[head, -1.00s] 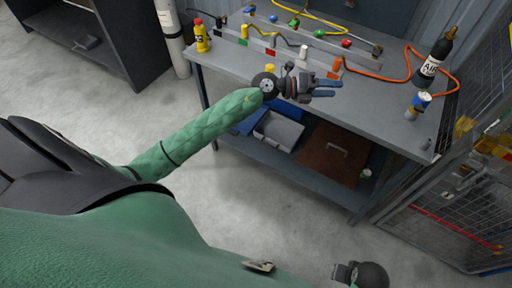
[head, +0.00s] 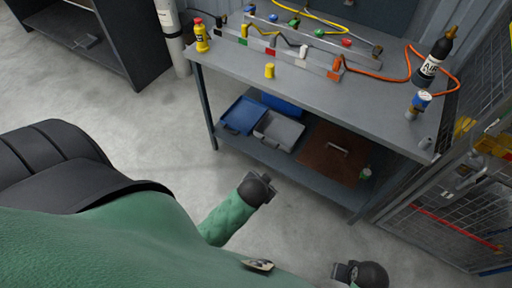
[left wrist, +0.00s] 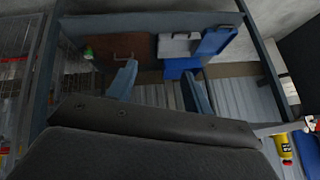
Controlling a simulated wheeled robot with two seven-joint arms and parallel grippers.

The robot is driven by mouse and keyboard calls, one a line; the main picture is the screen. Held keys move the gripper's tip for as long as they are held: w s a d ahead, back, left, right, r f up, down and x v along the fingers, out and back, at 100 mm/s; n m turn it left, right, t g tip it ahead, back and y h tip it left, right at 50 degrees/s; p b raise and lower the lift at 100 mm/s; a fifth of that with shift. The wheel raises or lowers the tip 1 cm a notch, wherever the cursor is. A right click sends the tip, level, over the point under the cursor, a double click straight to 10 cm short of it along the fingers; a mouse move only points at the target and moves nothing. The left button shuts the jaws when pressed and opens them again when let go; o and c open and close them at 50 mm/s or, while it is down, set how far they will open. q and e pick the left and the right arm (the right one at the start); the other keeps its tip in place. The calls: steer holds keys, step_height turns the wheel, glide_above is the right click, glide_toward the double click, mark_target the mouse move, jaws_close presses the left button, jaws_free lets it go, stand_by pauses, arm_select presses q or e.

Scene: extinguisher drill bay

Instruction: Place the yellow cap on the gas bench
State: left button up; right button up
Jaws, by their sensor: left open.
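The yellow cap (head: 270,71) stands upright on the grey top of the gas bench (head: 365,107), near its front edge and in front of the manifold strip. Nothing is touching it. My left gripper (left wrist: 160,84) shows in the left wrist view with its two blue fingers wide apart and nothing between them. In the head view my left arm is drawn back low in front of the bench, and the fingers are hard to make out there. The cap cannot be made out in the left wrist view. My right gripper's fingers do not show.
On the bench are a manifold strip (head: 285,47) with coloured fittings, a yellow bottle (head: 201,37), a black air cylinder (head: 430,68) and a blue-white can (head: 418,105). Blue (head: 244,115) and grey (head: 279,130) trays lie on the lower shelf. A mesh cage stands at right.

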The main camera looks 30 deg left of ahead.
arm_select(q)
steer(key=s+d+f+g+h, duration=0.1)
steer(key=s+d+f+g, duration=0.1)
steer(key=s, duration=0.5)
steer(key=s+d+f+g+h, duration=0.1)
steer(key=s+d+f+g, duration=0.1)
steer(key=s, duration=0.4)
steer(key=shift+s+d+n+g+h, duration=0.3)
steer(key=shift+s+d+g, duration=0.15)
steer(key=shift+g, duration=0.35)
